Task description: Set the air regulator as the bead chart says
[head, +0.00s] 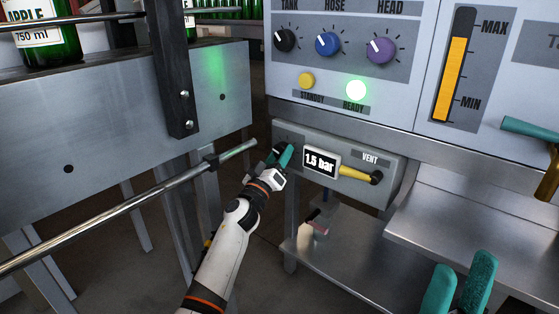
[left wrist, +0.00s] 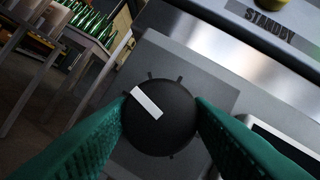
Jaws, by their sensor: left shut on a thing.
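The air regulator's black round knob (left wrist: 165,120) sits between both green fingers of my left gripper (head: 283,155) in the left wrist view. The fingers touch its two sides. Its white pointer line slants to the upper left in that view, with small dark tick marks around the knob. In the head view the gripper hides most of the knob. The regulator's display (head: 320,162) beside it reads 1.5 bar. My right gripper (head: 459,290) is at the lower right with its green fingers apart and nothing seen between them. I cannot make out a bead chart.
A yellow-handled VENT valve (head: 358,174) is right of the display. Above are the TANK, HOSE and HEAD knobs (head: 327,44), a yellow STANDBY lamp (head: 306,80) and a lit green READY lamp (head: 356,90). A metal rail (head: 130,210) runs at the left. A steel shelf (head: 475,215) juts out right.

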